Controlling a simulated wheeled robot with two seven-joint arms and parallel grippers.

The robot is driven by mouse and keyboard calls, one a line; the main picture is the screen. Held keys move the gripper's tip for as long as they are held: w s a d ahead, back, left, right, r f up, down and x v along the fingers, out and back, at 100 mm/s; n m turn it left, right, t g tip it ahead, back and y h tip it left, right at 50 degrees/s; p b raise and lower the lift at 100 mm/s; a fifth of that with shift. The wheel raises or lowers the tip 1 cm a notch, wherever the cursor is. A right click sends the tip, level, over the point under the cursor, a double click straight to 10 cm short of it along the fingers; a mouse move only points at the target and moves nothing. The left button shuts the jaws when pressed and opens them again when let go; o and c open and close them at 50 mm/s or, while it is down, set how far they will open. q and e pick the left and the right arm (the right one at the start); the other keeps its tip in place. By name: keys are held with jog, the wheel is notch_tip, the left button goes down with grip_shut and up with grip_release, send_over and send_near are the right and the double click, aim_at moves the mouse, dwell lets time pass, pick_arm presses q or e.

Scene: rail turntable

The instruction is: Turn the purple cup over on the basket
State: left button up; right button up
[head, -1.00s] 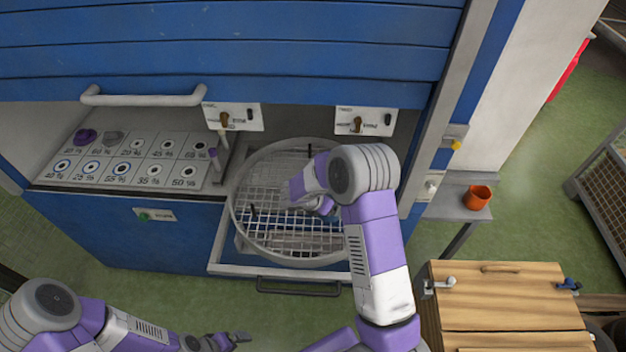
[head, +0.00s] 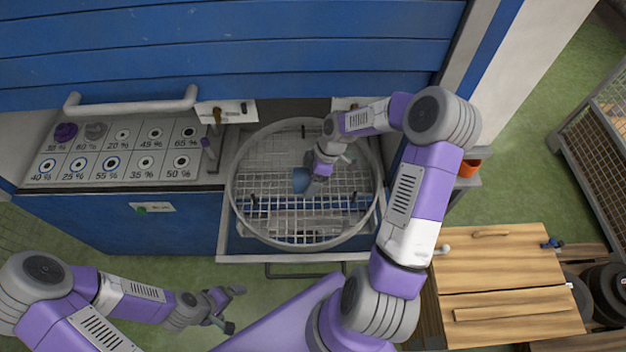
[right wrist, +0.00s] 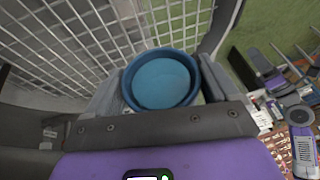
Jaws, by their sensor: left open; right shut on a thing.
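My right gripper (head: 308,178) is over the round wire basket (head: 236,205), pointing down. It is shut on a blue cup (head: 300,180). In the right wrist view the blue cup (right wrist: 162,80) sits between the fingers of my right gripper (right wrist: 160,90), its round rim and lighter blue inner face turned toward the camera. I cannot tell whether the cup touches the mesh. A purple round thing (head: 66,132) sits on the marked panel at the left; I cannot tell whether it is a cup. My left gripper (head: 228,308) is open and empty, low in front of the blue cabinet.
The basket rests on a pulled-out frame (head: 290,257) below the blue shutter (head: 230,50). The panel (head: 110,170) holds a grey round piece (head: 96,130). An orange cup (head: 468,167) is partly hidden behind my right arm. A wooden top (head: 500,260) stands at right.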

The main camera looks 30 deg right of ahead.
jog(key=shift+f+b, duration=0.55)
jog(key=shift+f, duration=0.2)
notch_tip(320, 180, down, 9)
jog(key=b, duration=0.7)
jog(key=shift+f, duration=0.2)
jog(key=shift+f+b, duration=0.3)
jog(key=shift+f, duration=0.1)
jog(key=o, duration=1)
jog(key=v, duration=0.7)
jog(key=shift+r+p, duration=0.25)
jog(key=shift+p, duration=0.1)
jog(key=shift+d, duration=0.15)
